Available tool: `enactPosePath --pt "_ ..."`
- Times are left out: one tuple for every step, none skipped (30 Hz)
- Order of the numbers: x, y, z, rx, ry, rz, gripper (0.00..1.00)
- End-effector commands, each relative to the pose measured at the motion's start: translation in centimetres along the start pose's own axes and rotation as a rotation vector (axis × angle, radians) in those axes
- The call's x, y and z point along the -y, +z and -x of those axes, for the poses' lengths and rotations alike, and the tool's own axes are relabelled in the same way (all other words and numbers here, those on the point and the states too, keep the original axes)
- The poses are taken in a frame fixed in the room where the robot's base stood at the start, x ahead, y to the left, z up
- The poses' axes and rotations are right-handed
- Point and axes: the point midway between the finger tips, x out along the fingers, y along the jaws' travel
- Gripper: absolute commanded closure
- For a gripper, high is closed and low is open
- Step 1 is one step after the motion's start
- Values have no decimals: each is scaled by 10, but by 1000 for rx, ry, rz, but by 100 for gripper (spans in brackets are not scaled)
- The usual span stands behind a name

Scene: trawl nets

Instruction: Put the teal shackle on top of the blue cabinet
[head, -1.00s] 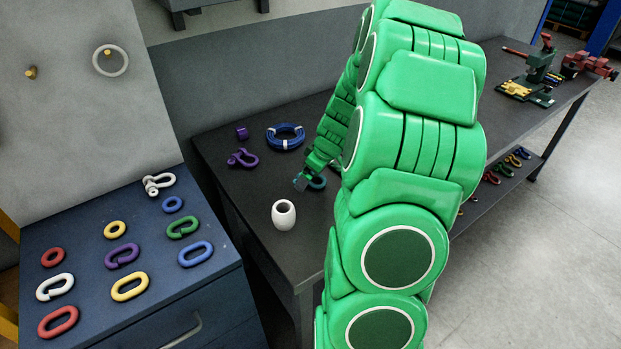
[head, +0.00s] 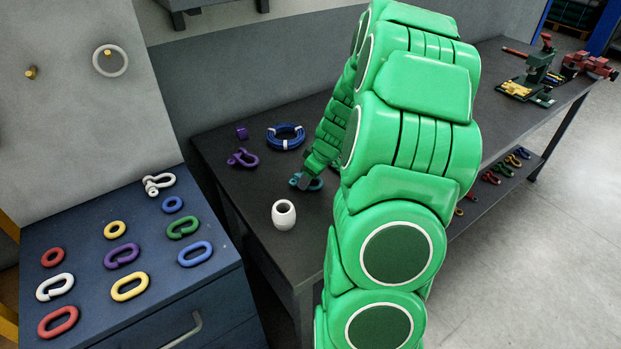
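The teal shackle (head: 315,185) lies on the dark workbench (head: 240,195), right of the white sleeve-like cup. My gripper (head: 303,182) is down at the shackle and partly covers it. Teal shows on both sides of the gripper's tip. The fingers are too small and dark to tell whether they are open or shut on it. The blue cabinet (head: 152,241) stands at the lower left, with rings, links and a white shackle (head: 159,184) laid out on its top.
A white cup-like piece (head: 284,214) stands near the bench's front edge. A purple shackle (head: 242,158), a purple block (head: 242,133) and a blue cable coil (head: 286,136) lie behind it. The cabinet top has bare strips between its parts and along its right side.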

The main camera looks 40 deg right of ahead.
Motion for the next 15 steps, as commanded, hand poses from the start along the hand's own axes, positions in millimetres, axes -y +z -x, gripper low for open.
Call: enactPosePath --pt "0 0 0 0 0 0 92" --pt "0 0 0 0 0 0 92" --pt "0 0 0 0 0 0 92" --pt "0 0 0 0 0 0 92" --pt "0 0 0 0 0 0 92" --pt "0 0 1 0 0 0 92" --pt "0 -1 2 -1 1 0 92" --pt "0 -1 3 -1 1 0 92" --pt "0 -2 5 -1 1 1 92" --pt "0 -4 7 -2 1 1 92" --pt "0 -5 10 -2 2 2 92" --pt "-1 -6 14 -3 3 2 92" --pt "-1 -8 18 -3 4 2 92" --pt "-1 -10 22 -3 5 3 92" --pt "-1 -13 29 -4 6 2 92"
